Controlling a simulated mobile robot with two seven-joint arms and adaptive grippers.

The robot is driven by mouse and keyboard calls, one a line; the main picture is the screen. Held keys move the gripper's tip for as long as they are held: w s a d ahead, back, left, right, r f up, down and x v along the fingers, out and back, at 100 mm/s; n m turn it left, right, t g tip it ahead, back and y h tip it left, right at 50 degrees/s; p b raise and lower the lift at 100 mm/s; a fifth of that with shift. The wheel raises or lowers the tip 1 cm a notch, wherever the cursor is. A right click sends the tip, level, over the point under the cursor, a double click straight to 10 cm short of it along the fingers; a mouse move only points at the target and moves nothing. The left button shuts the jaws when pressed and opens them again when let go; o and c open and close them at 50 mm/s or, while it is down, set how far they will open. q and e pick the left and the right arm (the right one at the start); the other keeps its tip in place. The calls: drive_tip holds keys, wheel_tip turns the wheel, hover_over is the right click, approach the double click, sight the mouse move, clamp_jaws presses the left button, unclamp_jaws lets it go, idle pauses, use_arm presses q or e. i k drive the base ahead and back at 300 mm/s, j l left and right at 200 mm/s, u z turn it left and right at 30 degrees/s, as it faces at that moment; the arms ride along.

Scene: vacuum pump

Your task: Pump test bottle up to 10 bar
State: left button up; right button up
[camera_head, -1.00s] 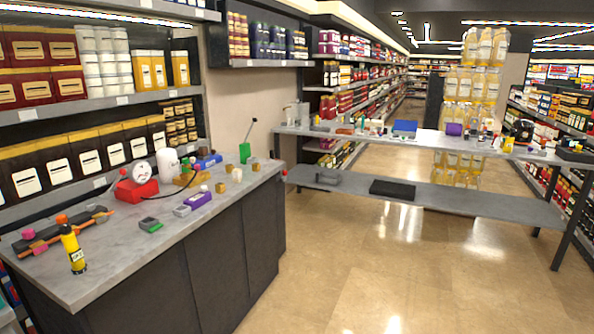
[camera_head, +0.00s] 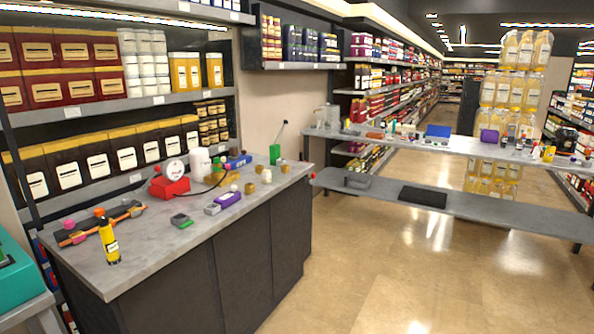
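A grey-topped counter (camera_head: 150,230) stands on the left. On it is a red device (camera_head: 169,187) with a round white dial (camera_head: 175,168) and a dark hose or cable curving to the right. A white bottle (camera_head: 200,163) stands upright just behind and to the right of it. A green object (camera_head: 275,153) with a raised thin lever stands near the counter's far end. I cannot tell for sure which of these are the pump and the test bottle. Neither of my grippers is in view.
A yellow bottle (camera_head: 109,240) stands near the counter's front. A second table (camera_head: 400,144) with a lower shelf stands at the back. The floor (camera_head: 400,270) at the right is clear.

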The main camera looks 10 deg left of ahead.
sight(157, 168)
drive_tip(key=u, duration=0.7)
drive_tip(key=i+l+u, duration=0.15)
drive_tip(key=u, duration=0.2)
drive_tip(key=i+l+u, duration=0.2)
drive_tip(key=u, duration=0.15)
drive_tip(key=i+l+u, duration=0.45)
drive_tip(key=l, duration=0.15)
drive_tip(key=i+l+u, duration=0.1)
drive_tip(key=l, duration=0.2)
drive_tip(key=i+l+u, duration=0.1)
drive_tip(key=l, duration=0.15)
